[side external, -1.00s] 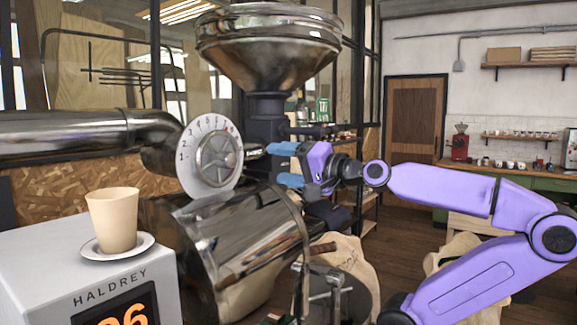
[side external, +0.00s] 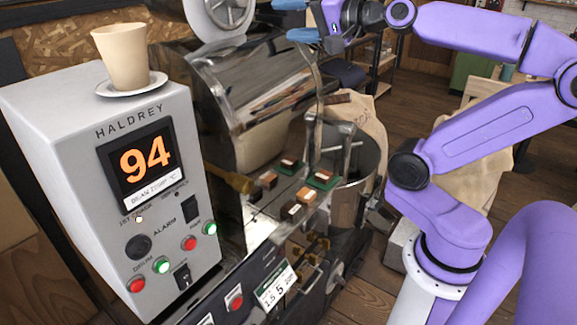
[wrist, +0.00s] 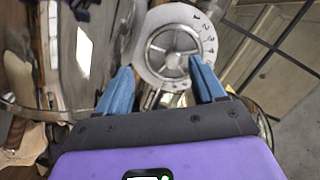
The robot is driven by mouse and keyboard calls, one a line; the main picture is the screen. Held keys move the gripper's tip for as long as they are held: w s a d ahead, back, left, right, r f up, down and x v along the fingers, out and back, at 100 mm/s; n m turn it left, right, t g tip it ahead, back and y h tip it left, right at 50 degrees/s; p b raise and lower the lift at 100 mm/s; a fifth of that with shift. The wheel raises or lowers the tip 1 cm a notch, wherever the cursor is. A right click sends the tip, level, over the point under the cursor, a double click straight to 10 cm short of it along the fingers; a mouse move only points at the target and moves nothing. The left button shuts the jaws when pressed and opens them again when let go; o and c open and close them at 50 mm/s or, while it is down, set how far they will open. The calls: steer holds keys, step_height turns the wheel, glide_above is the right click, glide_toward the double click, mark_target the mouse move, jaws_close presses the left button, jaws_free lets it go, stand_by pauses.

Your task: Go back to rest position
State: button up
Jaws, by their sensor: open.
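My gripper (side external: 296,20) is at the top of the side external view, with its two blue fingers apart. It is to the right of the numbered dial with a round handwheel (side external: 222,12), with a gap between them. In the wrist view my open gripper (wrist: 160,72) faces the same handwheel (wrist: 175,52), which shows between and beyond the fingertips. Nothing is between the fingers. The purple arm bends down to its base at the lower right. The dial's top is cut off in the side external view.
A grey control box (side external: 60,100) with an orange 94 display stands at left, bearing a beige cup (side external: 122,57) on a white saucer (side external: 108,91). The metal roaster drum (side external: 265,80) and round cooling bin (side external: 350,195) lie below my gripper. Open floor shows behind.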

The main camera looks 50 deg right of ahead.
steer(key=s+a+f+n+g+y, duration=0.2)
steer(key=s+a+f+n+g, duration=0.3)
steer(key=f, duration=0.4)
steer(key=s+a+f+n+g+y, duration=0.2)
steer(key=s+a+f+n+g, duration=0.1)
steer(key=a+f+n+g, duration=0.5)
steer(key=s+d+f+n+g+h, duration=0.1)
steer(key=s+d+f+n+h, duration=0.1)
steer(key=s+f+n, duration=0.3)
steer(key=s+d+f+n+g+h, duration=0.2)
steer(key=s+f+n, duration=0.3)
steer(key=s, duration=0.4)
steer(key=shift+s+d+f+h, duration=0.15)
steer(key=shift+d+f+h, duration=0.15)
steer(key=shift+f+h, duration=0.35)
